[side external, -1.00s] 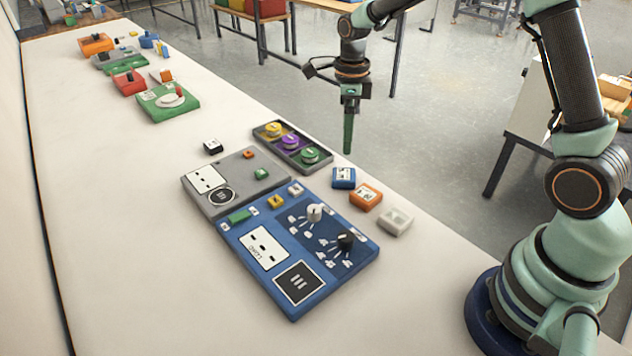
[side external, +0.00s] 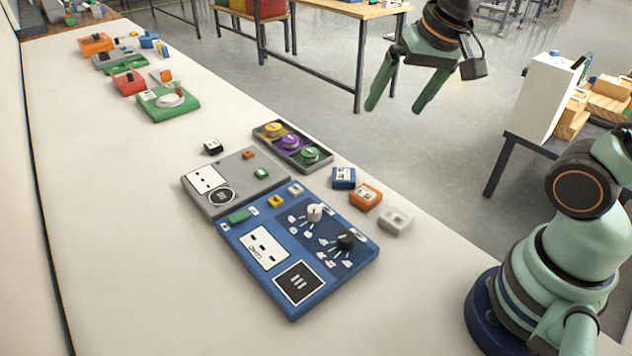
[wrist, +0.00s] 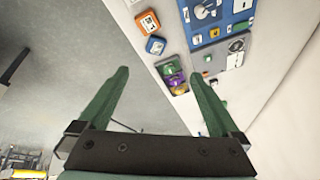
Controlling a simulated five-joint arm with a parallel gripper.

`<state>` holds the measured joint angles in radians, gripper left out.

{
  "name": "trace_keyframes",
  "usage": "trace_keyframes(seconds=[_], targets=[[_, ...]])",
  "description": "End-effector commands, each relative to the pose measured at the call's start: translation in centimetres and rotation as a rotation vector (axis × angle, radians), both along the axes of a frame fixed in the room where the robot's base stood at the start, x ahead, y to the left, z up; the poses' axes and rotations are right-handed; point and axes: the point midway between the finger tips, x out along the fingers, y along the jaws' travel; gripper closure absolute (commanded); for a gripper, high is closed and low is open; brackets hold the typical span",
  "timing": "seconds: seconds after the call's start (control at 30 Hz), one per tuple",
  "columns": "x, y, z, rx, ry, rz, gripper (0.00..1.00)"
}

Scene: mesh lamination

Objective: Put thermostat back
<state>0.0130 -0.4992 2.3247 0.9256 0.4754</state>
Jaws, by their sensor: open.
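No part carries a label I can read as thermostat. Three small modules stand in a row on the table beside the blue panel (side external: 262,289): a blue one (side external: 343,178), an orange one (side external: 365,196) and a white one (side external: 394,221). In the wrist view the orange module (wrist: 148,22) shows a white face with dark digit-like marks, and the blue one (wrist: 156,45) lies beside it. My gripper (side external: 394,110) is open and empty, high beyond the table's right edge, over the floor. Its two green fingers also spread in the wrist view (wrist: 160,75).
A grey panel (side external: 226,205) adjoins the blue panel. A dark tray (side external: 326,164) holds yellow, purple and green round parts. Green (side external: 185,111) and red (side external: 129,82) devices stand farther back. The table's left side is clear.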

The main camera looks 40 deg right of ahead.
Motion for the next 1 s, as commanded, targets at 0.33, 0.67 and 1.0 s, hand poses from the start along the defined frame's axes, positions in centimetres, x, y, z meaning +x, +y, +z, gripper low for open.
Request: trace_keyframes(seconds=[0.33,0.67,1.0], targets=[[-3.3,0.4,-0.1,-0.198,-0.097,0.431,0.01],[-3.3,0.4,-0.1,-0.205,-0.098,0.445,0.01],[-3.3,0.4,-0.1,-0.205,-0.098,0.444,0.01]])
